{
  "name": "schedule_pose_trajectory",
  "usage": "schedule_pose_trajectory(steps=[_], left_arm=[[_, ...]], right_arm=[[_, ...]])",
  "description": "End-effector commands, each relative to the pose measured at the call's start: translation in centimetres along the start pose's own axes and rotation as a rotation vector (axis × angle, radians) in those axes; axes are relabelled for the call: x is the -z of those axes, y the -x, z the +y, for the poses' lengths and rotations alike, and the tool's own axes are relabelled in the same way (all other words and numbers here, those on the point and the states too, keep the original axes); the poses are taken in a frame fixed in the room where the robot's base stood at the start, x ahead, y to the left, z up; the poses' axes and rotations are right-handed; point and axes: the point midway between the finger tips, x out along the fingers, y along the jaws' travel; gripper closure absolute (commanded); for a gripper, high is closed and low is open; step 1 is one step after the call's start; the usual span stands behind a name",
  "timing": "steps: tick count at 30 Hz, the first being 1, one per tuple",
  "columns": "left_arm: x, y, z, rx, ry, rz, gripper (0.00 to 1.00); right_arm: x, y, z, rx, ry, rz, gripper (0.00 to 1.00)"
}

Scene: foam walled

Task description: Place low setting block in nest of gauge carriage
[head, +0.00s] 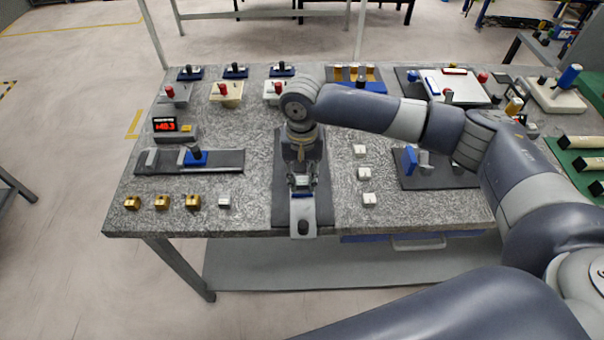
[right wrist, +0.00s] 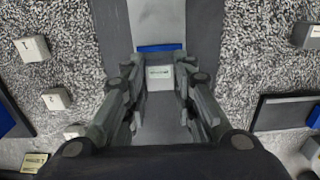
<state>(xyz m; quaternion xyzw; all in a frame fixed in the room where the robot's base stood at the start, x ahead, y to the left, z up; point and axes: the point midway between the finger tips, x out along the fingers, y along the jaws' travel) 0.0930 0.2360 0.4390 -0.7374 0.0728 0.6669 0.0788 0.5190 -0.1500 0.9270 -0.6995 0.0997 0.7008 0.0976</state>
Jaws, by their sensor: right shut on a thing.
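My right gripper (head: 303,182) is over the dark strip at the table's middle. In the right wrist view, the right gripper (right wrist: 159,82) is shut on a small pale grey block (right wrist: 159,77) with a label too small to read. I take it for the low setting block. A light grey piece (right wrist: 157,18) with a blue edge (right wrist: 159,48) lies beside the block on the dark strip; its near end (head: 303,210) shows in the head view. It looks like the gauge carriage. The fingers hide the block's underside, and I cannot tell whether it is seated. My left gripper is not in view.
Several pale blocks, one here (head: 364,173), stand right of the strip. A red digital display (head: 166,126) and a blue slide (head: 195,157) with a dark knob are at left. Brass blocks (head: 162,202) line the front left edge. Fixtures (head: 450,86) crowd the back right.

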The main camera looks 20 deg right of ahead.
Motion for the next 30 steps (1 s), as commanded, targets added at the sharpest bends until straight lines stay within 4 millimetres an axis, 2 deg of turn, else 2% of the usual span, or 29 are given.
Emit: schedule_pose_trajectory(steps=[21,22,24,30], left_arm=[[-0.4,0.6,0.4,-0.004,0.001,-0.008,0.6],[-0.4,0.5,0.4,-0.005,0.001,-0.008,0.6],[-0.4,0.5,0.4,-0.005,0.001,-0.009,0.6],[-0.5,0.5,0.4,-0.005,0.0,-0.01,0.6]], right_arm=[[0.0,-1.2,-0.1,0.002,0.0,0.0,1.0],[0.0,-1.2,-0.1,0.001,0.0,-0.001,0.69],[-0.1,-1.2,-0.1,0.001,0.0,-0.001,0.55],[-0.1,-1.2,-0.1,0.001,0.0,0.0,0.55]])
